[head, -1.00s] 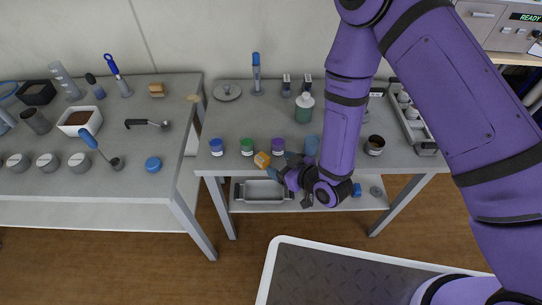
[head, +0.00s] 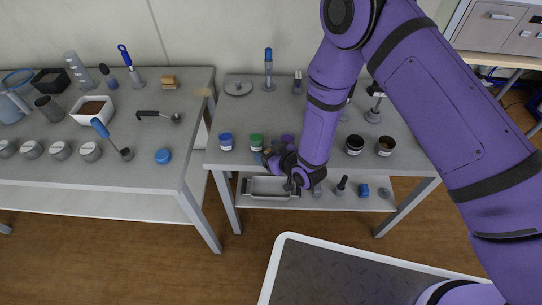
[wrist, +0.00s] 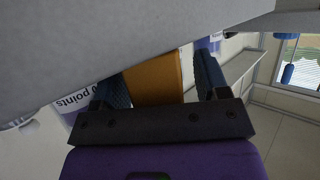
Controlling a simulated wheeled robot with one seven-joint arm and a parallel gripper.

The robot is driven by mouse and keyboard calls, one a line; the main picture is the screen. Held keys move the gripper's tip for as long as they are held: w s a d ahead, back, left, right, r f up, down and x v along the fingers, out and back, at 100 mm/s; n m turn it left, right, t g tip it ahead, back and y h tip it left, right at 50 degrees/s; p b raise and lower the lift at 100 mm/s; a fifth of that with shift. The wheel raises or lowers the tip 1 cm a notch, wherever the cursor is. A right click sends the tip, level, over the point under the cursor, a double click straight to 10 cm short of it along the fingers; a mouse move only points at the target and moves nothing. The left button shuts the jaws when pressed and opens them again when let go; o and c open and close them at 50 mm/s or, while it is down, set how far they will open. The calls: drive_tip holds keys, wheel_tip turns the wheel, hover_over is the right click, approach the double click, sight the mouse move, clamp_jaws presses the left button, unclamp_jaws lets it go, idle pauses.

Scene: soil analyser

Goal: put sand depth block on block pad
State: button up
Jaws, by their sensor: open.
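An orange block (wrist: 155,80) shows between the blue finger pads of my gripper (wrist: 160,82) in the wrist view. The fingers stand open on either side of it, with a small gap at the right finger. I cannot tell if the left finger touches it. In the head view my gripper (head: 270,155) is at the front edge of the right table, by the green-lidded jar, and mostly hides the block. A tan wooden block (head: 168,80) lies at the back of the left table. I cannot identify the block pad with certainty; a small tan patch (head: 205,92) shows at the left table's right edge.
A blue-lidded jar (head: 226,141) and green-lidded jar (head: 256,143) stand left of my gripper. Dark-lidded jars (head: 354,145) stand to the right. A metal tray (head: 268,187) is on the shelf below. A narrow gap separates the tables. My arm hides part of the right table.

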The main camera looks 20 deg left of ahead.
drive_tip(key=shift+w+a, duration=0.1)
drive_tip(key=c, duration=1.1)
